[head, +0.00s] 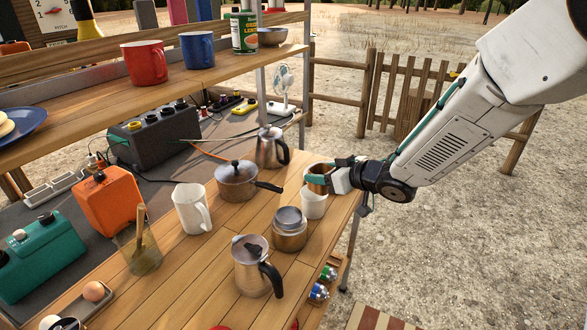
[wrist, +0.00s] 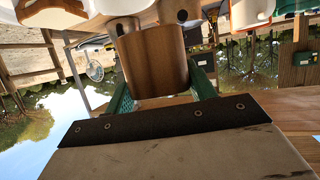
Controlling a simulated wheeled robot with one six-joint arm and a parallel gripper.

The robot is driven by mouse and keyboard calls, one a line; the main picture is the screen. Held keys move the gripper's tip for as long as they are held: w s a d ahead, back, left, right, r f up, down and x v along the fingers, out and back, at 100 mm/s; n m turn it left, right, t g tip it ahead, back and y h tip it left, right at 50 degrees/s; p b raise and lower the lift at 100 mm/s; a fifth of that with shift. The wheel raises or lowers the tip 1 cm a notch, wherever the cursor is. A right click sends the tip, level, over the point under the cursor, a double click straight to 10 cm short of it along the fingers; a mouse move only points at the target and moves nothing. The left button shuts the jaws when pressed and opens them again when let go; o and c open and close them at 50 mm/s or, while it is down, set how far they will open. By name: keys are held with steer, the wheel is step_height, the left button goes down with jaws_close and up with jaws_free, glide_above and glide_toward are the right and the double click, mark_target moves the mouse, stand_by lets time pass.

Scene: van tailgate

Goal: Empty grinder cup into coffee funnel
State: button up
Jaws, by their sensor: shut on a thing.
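My gripper (head: 328,176) is at the right edge of the wooden tailgate table, its green fingers closed around a brown metallic grinder cup (head: 317,182). In the wrist view the cup (wrist: 153,60) sits between the two fingers (wrist: 160,88); its mouth and contents are hidden there. The cup is just above or behind a white cup (head: 313,205); I cannot tell if they touch. A squat steel pot base (head: 290,238) with a round grey top (head: 289,217) stands nearer the front; this may hold the coffee funnel, but its inside is unclear.
A steel pot with black handle (head: 256,270), a lidded saucepan (head: 236,183), a steel jug (head: 270,150) and a white mug (head: 191,210) crowd the table around the cups. A shelf with a red mug (head: 143,63) and a blue mug (head: 197,50) stands behind. Open ground lies right.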

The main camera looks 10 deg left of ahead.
steer(key=s+a+r+n+g+y, duration=0.2)
steer(key=s+a+r+n+g, duration=0.15)
steer(key=a, duration=0.25)
steer(key=s+f+n+t, duration=0.1)
steer(key=n+t, duration=0.1)
steer(key=n, duration=0.2)
steer(key=s+a+f+n+t, duration=0.1)
steer(key=f+n+t, duration=0.1)
steer(key=n+t, duration=0.1)
steer(key=s+f+n+t, duration=0.1)
steer(key=f+n+t, duration=0.1)
steer(key=n, duration=0.4)
steer(key=shift+a+f+t, duration=0.2)
steer(key=shift+t, duration=0.25)
steer(key=n, duration=0.2)
steer(key=n+y, duration=0.1)
steer(key=n, duration=0.1)
steer(key=shift+s+a+r+t+y, duration=0.1)
steer(key=shift+s+a+t+y, duration=0.05)
steer(key=shift+s+t+y, duration=0.2)
stand_by(2.1)
